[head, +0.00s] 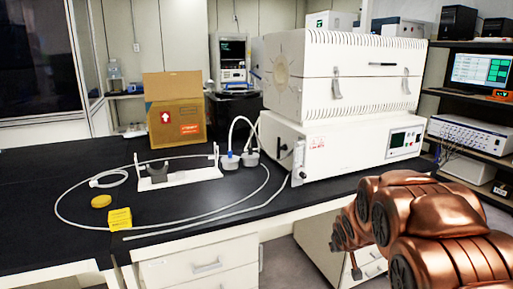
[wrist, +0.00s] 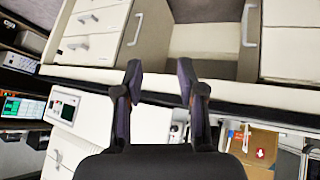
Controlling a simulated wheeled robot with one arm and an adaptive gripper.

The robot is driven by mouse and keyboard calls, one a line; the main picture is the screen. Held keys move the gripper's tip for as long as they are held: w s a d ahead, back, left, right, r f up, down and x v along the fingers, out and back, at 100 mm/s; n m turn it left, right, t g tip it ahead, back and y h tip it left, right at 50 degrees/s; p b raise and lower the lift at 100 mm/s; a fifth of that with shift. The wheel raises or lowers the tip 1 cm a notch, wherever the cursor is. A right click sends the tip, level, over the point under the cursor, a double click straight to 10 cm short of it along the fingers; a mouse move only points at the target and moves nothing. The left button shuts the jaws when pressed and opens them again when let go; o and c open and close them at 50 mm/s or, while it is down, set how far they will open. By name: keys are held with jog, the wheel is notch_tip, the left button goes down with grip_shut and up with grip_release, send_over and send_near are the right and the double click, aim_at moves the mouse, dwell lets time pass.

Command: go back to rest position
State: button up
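My gripper (wrist: 159,76) shows in the wrist view with its two dark fingers apart and nothing between them. It points toward the white drawer cabinets and the bench edge, and that picture is turned roughly upside down. In the head view my copper-coloured arm fills the lower right, in front of the bench, and the gripper itself is not seen.
A white holder (head: 190,176), looped tubing (head: 170,231), a yellow block (head: 120,218) and a yellow disc (head: 101,201) lie on the bench. A cardboard box (head: 175,110) stands behind. White drawers (head: 200,268) sit below. A shelf with a monitor (head: 482,70) is at right.

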jog(key=s+a+r+g+p, duration=0.2)
jog(key=s+r, duration=0.4)
jog(key=s, duration=0.9)
jog(key=s+a+r+m+g+y+p, duration=0.1)
jog(key=s+a+r+g+p, duration=0.2)
jog(key=s, duration=1.2)
jog(key=s+a+r+g+y+p, duration=0.1)
jog(key=s+r+g+p, duration=0.3)
jog(key=s+r+p, duration=0.4)
jog(key=s+a+r, duration=0.1)
jog(key=s+r, duration=0.1)
jog(key=s, duration=0.5)
jog(key=shift+s+a+g, duration=0.2)
jog(key=shift+a+g, duration=0.1)
jog(key=shift+a, duration=0.1)
jog(key=shift+a, duration=0.1)
